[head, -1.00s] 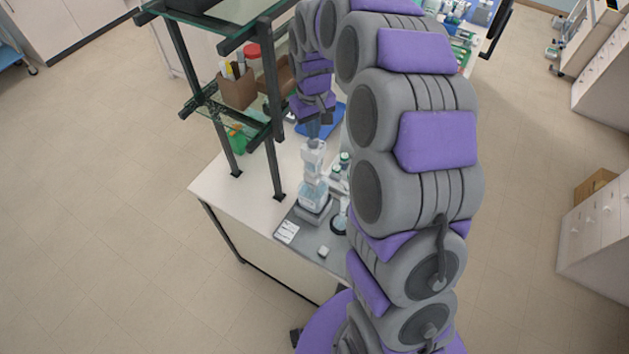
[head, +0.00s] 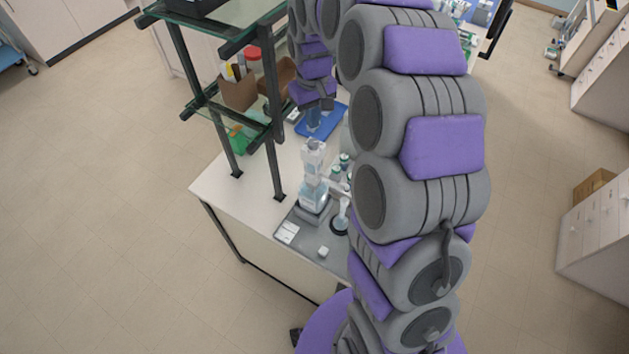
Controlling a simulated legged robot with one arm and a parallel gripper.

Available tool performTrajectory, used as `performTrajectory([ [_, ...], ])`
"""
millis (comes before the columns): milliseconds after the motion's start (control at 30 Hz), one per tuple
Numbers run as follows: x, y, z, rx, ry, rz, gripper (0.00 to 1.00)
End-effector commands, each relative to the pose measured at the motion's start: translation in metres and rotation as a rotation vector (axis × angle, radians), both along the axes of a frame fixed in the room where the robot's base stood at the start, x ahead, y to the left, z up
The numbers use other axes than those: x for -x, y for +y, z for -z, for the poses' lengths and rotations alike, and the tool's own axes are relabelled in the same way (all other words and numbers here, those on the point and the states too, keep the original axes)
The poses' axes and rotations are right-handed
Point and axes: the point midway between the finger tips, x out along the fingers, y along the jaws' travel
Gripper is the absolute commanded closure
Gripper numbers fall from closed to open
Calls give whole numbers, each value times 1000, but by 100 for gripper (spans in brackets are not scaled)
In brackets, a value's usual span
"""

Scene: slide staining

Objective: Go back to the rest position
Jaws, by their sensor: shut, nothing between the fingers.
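My gripper (head: 314,121) hangs down at the end of my purple and grey arm, above the bench. It is shut and shows nothing held. It is small here, and its fingertips overlap a blue tray (head: 336,121) behind them. Below it, a clear and pale-blue bottle-like device (head: 313,190) stands upright on a grey mat (head: 304,247). A gap shows between my gripper and the top of this device. My arm hides much of the bench to the right.
A dark-framed glass shelf (head: 268,80) stands on the white bench (head: 225,190), left of my gripper, with a brown box (head: 238,92). Small capped bottles (head: 340,168) stand right of the device. A small white block (head: 323,252) lies on the mat. Open floor lies left.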

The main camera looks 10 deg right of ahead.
Motion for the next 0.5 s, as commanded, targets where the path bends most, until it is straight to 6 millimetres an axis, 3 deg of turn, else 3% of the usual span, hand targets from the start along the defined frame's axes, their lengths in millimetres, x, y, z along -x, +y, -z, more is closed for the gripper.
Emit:
performTrajectory([
  [367,2,0,-3,-1,0,0,100],
  [500,20,3,2,-5,7,2,100],
])
